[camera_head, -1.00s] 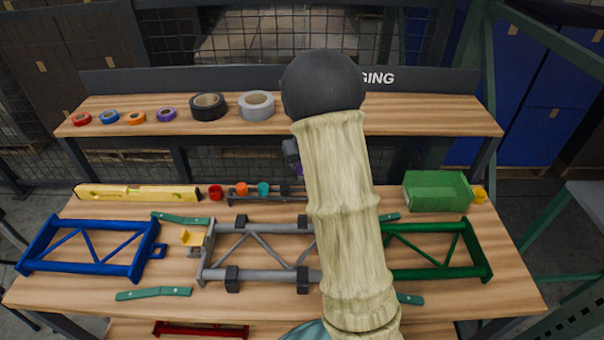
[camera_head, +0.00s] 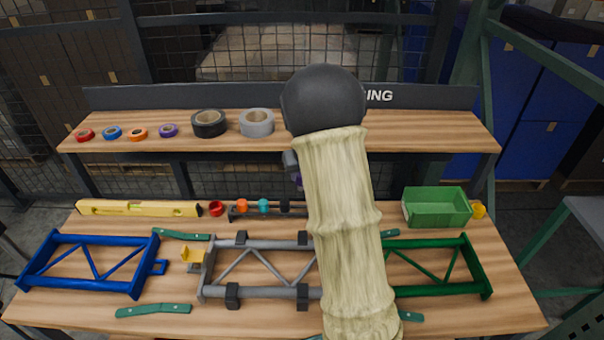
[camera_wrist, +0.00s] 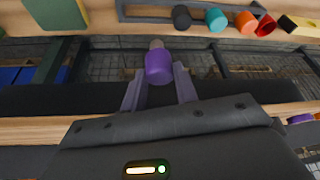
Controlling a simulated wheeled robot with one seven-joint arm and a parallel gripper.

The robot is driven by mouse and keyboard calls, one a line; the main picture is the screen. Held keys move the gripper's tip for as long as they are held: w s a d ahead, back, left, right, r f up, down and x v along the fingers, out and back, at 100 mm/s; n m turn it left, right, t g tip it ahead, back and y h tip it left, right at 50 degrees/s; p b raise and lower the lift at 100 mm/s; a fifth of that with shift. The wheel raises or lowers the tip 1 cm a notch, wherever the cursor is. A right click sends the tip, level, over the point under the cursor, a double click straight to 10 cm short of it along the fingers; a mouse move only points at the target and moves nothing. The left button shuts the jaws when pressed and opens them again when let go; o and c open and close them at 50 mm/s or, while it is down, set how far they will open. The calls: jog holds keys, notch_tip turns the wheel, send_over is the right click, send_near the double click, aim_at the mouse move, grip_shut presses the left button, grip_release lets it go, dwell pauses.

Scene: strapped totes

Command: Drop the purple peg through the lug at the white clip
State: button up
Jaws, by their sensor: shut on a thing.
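The purple peg (camera_wrist: 158,66) is between the two fingers of my gripper (camera_wrist: 160,88) in the wrist view. My gripper is shut on it, with its paler tip beyond the fingers. In the head view only a bit of purple (camera_head: 298,180) shows beside my forearm, above the bench's back edge. The grey frame (camera_head: 262,292) lies mid-bench between the blue frame (camera_head: 88,291) and the green frame (camera_head: 440,288). A yellow clip (camera_head: 192,255) sits at the grey frame's left end, facing the blue frame's lug (camera_head: 159,267). I see no white clip; my arm hides the joint between grey and green.
A rack (camera_head: 240,214) with orange, teal and black pieces stands at the back, by a red cup (camera_head: 216,208) and a yellow level (camera_head: 140,208). A green bin (camera_head: 436,208) is at right. A shelf (camera_head: 360,137) with tape rolls spans above the bench.

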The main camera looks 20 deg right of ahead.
jog(key=shift+r+p, duration=1.1)
jog(key=shift+r, duration=0.65)
jog(key=s+a+f+m+h, duration=0.1)
jog(key=s+a+f+m, duration=0.1)
jog(key=s+a+f, duration=0.6)
jog(key=s+a, duration=0.2)
jog(key=a, duration=0.2)
jog(key=shift+s+a+f, duration=0.15)
jog(key=shift+s+f, duration=0.1)
jog(key=shift+s, duration=0.05)
